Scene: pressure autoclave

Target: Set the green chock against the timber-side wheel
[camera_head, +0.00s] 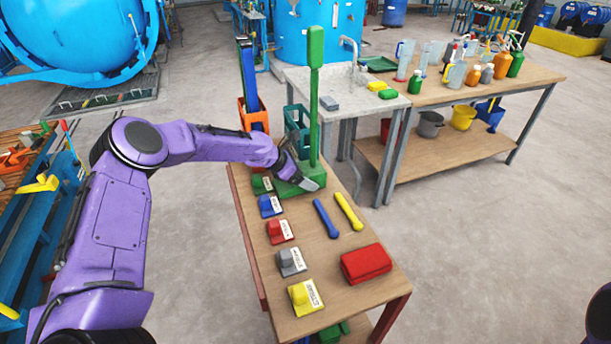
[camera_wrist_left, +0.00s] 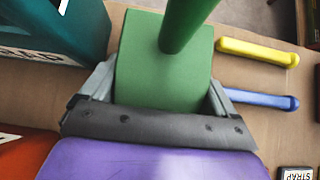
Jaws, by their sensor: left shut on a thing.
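The green chock (camera_head: 316,95) has a block base and a tall upright handle with a paddle top. Its base stands at the far end of the wooden table, on or just above the top; I cannot tell which. My left gripper (camera_head: 300,178) is shut on the base. In the left wrist view the chock (camera_wrist_left: 165,75) sits between the fingers of the left gripper (camera_wrist_left: 163,95), its handle rising out of frame. I cannot make out the timber-side wheel. My right gripper is not in view.
The wooden table (camera_head: 345,285) also holds blue, red, grey and yellow labelled blocks, a blue bar (camera_head: 326,218), a yellow bar (camera_head: 349,211) and a red case (camera_head: 366,264). A sink (camera_head: 346,100) and bottle bench stand beyond. A blue frame (camera_head: 60,200) is at left.

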